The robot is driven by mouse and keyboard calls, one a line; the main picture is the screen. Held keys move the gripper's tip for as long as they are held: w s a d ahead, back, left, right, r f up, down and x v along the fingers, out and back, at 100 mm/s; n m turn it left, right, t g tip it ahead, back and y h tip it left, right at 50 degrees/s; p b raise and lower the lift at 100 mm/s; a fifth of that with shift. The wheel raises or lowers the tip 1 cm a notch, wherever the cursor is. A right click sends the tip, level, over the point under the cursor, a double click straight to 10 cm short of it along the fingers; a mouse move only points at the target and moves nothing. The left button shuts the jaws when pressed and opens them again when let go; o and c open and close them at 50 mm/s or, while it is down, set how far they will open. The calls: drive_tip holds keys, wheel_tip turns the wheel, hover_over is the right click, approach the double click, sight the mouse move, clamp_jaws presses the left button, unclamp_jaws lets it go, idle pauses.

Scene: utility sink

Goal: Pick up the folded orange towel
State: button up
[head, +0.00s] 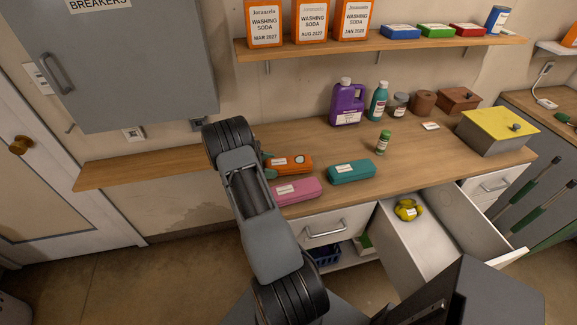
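An orange object (289,165) with a white label lies on the wooden counter, just right of my raised arm. My arm rises through the middle-left of the view.
Bottles, a spice jar (384,142) and a yellow-lidded box (499,124) stand farther right. An open drawer (405,255) holding a yellow object (408,210) juts out below.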

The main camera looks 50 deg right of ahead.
sight(281, 161)
drive_tip(key=c, duration=0.6)
drive_tip(key=shift+r, duration=0.1)
drive_tip(key=shift+r, duration=0.4)
wheel_tip(281, 161, up, 2)
drive_tip(key=shift+r+b, duration=0.1)
drive_tip(key=shift+b, duration=0.55)
drive_tip(key=s+a+r, duration=0.1)
drive_tip(key=s+r, duration=0.2)
drive_tip(key=s, duration=0.1)
drive_tip(key=s+a+r+b, duration=0.1)
drive_tip(key=s+a+r, duration=0.1)
drive_tip(key=s+r, duration=0.1)
drive_tip(key=s+a+r, duration=0.2)
drive_tip(key=s+r, duration=0.1)
drive_tip(key=s, duration=0.3)
drive_tip(key=shift+a+r+b, duration=0.2)
drive_tip(key=shift+r+b, duration=0.2)
